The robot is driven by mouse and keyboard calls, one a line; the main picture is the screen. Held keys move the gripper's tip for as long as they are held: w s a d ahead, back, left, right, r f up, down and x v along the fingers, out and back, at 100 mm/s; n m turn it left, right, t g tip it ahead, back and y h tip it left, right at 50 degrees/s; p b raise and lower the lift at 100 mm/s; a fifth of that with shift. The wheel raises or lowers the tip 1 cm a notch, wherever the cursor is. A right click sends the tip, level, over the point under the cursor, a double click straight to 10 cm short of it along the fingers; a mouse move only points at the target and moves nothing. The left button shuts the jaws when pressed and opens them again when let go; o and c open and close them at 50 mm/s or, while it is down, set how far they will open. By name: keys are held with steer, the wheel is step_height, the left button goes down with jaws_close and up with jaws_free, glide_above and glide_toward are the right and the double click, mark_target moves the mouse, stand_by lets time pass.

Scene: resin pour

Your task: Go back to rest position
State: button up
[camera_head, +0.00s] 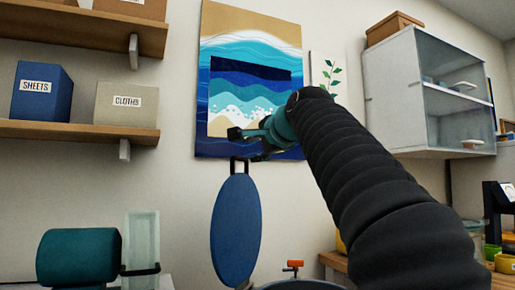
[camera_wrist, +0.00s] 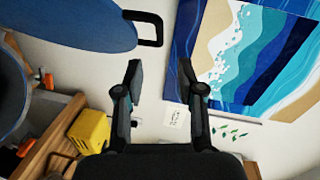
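My arm reaches up from the lower right in the head view, with my gripper (camera_head: 248,144) in front of the wave painting. In the wrist view my gripper (camera_wrist: 162,76) has its two fingers spread apart with nothing between them. A blue round lid (camera_head: 237,230) stands tilted up just below my gripper, its black handle at the top edge. The lid (camera_wrist: 70,22) and its handle (camera_wrist: 158,28) also show in the wrist view, beyond and left of the fingers, apparently apart from them.
A vessel rim (camera_head: 300,285) with an orange clamp (camera_head: 294,264) is below. Shelves with a SHEETS box (camera_head: 40,92) and a CLOTHS box (camera_head: 127,105) are on the left. A glass-fronted cabinet (camera_head: 430,95) hangs on the right. A yellow object (camera_wrist: 90,130) shows in the wrist view.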

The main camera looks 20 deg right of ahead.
stand_by(0.5)
steer(key=s+f+n+g, duration=0.3)
steer(key=s+f, duration=0.7)
steer(key=f, duration=0.7)
steer(key=s+a+f+n+g+h, duration=0.1)
steer(key=s+f+n+g, duration=0.2)
steer(key=f, duration=1.5)
steer(key=s+a+f+n+g+h, duration=0.1)
steer(key=s+f+n+g, duration=0.3)
steer(key=s+f, duration=1.3)
steer(key=shift+f+n, duration=0.4)
steer(key=shift+n, duration=0.7)
steer(key=shift+f+n, duration=0.35)
steer(key=shift+n, duration=0.75)
steer(key=shift+s+f, duration=0.1)
steer(key=shift+f, duration=0.15)
